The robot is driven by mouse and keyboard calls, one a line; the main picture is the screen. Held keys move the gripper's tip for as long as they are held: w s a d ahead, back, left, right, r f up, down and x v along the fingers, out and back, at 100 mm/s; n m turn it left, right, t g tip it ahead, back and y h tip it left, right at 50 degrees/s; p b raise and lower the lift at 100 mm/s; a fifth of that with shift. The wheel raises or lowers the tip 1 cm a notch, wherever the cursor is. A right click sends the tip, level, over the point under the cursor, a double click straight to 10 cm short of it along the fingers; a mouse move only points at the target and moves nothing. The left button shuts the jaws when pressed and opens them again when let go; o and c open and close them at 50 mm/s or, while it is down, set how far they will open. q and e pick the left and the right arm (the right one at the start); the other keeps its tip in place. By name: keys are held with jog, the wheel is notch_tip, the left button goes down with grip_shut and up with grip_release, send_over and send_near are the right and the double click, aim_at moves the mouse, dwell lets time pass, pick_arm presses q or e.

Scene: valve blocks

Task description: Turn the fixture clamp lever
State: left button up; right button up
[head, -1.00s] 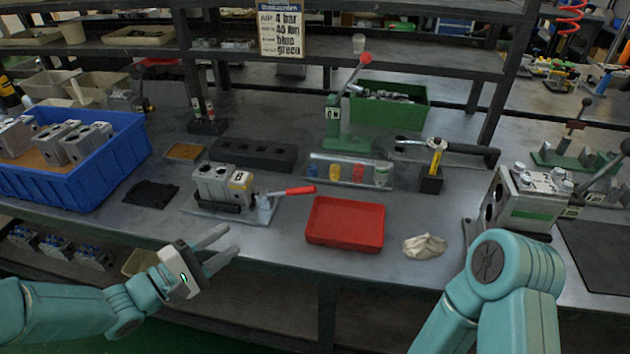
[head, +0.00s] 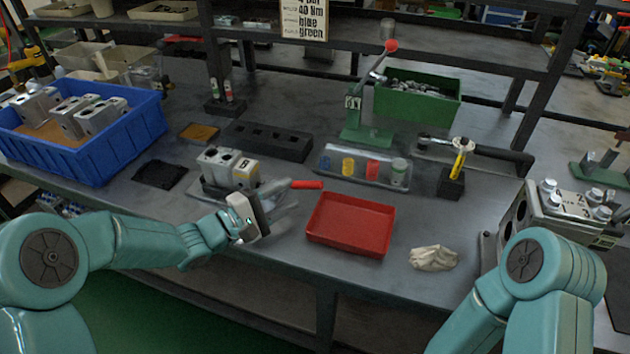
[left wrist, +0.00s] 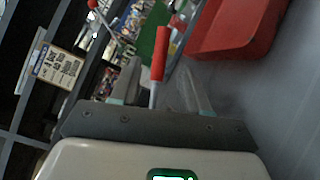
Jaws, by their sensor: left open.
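The fixture clamp lever has a red handle (head: 306,184) that points right, beside the grey valve block (head: 228,168) marked with a yellow label. The block sits in its fixture on the bench, partly hidden by my left gripper. My left gripper (head: 280,200) is open, in front of the clamp, with its fingers reaching toward the lever. In the left wrist view the red handle (left wrist: 159,55) on its metal rod shows between the two open fingers; I cannot tell whether they touch it. My right gripper is out of view; only my right arm shows.
A red tray (head: 350,224) stands right of the lever, with a crumpled cloth (head: 434,258) beyond it. A blue crate (head: 95,166) of blocks is at the left. A green press with a red-knobbed lever (head: 368,136) stands behind. Bare bench lies between the tray and the front edge.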

aim_at(302, 187)
pick_arm(q)
jog(key=x, duration=0.8)
jog(key=shift+s, duration=0.1)
grip_shut()
